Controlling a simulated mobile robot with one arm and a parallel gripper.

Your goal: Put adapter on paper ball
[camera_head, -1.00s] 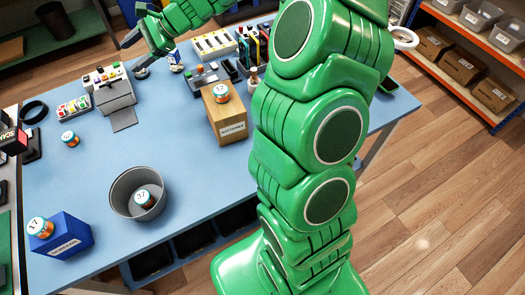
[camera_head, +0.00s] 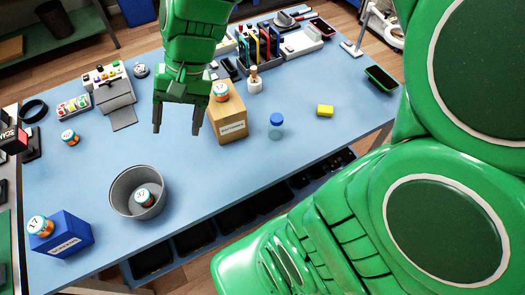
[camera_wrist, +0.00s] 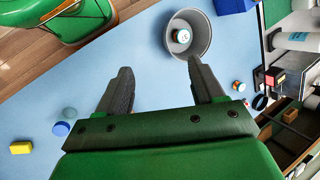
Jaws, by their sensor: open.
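I cannot make out an adapter or a paper ball in either view. My gripper (camera_head: 177,129) is open and empty above the blue table, left of the cardboard box and behind the grey bin. In the wrist view its two fingers (camera_wrist: 159,66) are spread with bare table between them. The round grey bin (camera_head: 120,185) holds a small numbered jar (camera_head: 145,196). The bin (camera_wrist: 205,30) also shows in the wrist view, beyond the right fingertip.
Numbered jars sit on a blue box (camera_head: 75,240), on a cardboard box (camera_head: 230,127), and on the table (camera_head: 69,137). A blue-lidded jar (camera_head: 276,122) and yellow block (camera_head: 325,110) lie right. A grey stand (camera_head: 117,98) and pen rack (camera_head: 262,45) are behind. The table middle is clear.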

